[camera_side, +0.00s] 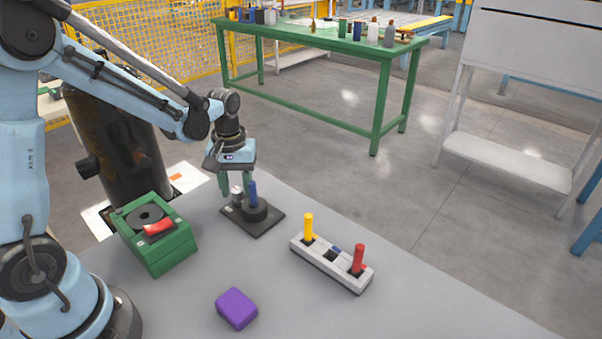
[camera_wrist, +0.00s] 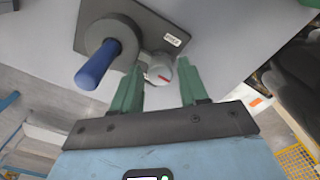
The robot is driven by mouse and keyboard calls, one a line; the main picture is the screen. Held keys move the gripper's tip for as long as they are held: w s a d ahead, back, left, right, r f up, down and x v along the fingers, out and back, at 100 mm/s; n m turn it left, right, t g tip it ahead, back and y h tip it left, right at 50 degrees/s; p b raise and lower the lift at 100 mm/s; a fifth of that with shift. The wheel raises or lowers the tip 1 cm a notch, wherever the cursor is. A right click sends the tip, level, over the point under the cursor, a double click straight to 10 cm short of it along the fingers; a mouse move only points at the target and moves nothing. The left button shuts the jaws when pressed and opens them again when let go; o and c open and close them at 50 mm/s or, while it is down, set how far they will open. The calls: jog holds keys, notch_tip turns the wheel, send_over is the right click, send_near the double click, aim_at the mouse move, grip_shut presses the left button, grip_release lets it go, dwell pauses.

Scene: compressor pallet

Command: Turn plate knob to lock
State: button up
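A dark plate (camera_side: 262,222) lies on the grey table and also shows in the wrist view (camera_wrist: 135,20). A blue peg (camera_side: 253,193) stands in a black round base on it; the peg also shows in the wrist view (camera_wrist: 97,65). Beside it on the plate is the grey plate knob (camera_side: 237,193), with a red mark on its top in the wrist view (camera_wrist: 163,71). My gripper (camera_wrist: 160,68) points down over the knob. Its green fingers are apart, with the knob at their tips between them. Firm contact on both sides is not visible.
A green box (camera_side: 165,258) with a black disc and a red part stands left of the plate. A pale rack (camera_side: 325,268) with yellow and red pegs lies to the right. A purple block (camera_side: 236,308) lies in front. Table between them is clear.

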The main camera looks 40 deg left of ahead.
jog(key=shift+o, duration=0.8)
